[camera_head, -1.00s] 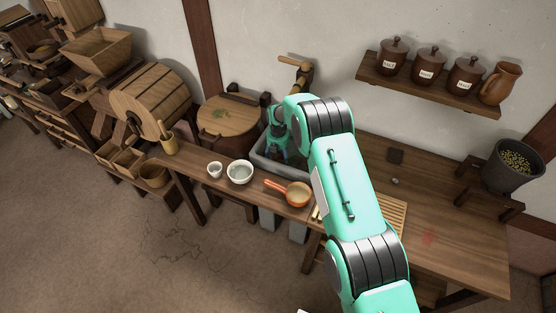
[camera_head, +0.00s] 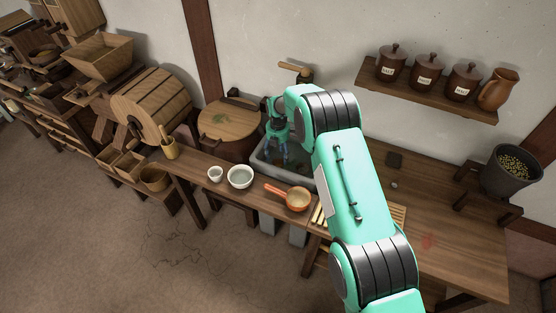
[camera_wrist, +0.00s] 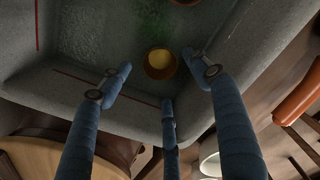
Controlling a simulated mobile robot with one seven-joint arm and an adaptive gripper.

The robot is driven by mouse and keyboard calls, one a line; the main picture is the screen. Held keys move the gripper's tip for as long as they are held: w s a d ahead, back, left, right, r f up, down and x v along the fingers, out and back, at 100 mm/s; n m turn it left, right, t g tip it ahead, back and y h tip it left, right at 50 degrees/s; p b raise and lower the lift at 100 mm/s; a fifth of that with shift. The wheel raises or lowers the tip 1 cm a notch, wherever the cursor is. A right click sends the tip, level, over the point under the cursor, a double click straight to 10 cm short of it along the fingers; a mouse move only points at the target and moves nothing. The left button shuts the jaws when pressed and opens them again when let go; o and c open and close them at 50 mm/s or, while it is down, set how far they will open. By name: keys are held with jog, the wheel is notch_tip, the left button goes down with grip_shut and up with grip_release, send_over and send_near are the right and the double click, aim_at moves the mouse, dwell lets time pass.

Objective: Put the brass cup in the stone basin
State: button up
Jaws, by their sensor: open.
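A small round cup (camera_wrist: 160,64) with a brown-gold rim and yellowish inside, which looks like the brass cup, is on the floor of the grey stone basin (camera_wrist: 25,90) in the wrist view. My gripper (camera_head: 278,158) is over the basin. In the wrist view the blue fingers of my gripper (camera_wrist: 165,85) are spread apart and empty, with the cup showing beyond and between their tips.
An orange pan (camera_head: 298,200), a white bowl (camera_head: 240,177) and a small white cup (camera_head: 215,174) stand along the bench's front edge. A wooden-lidded tub (camera_head: 228,122) is left of the basin. A shelf (camera_head: 420,92) with jars and a jug hangs on the wall.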

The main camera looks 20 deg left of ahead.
jog(key=shift+r, duration=2.6)
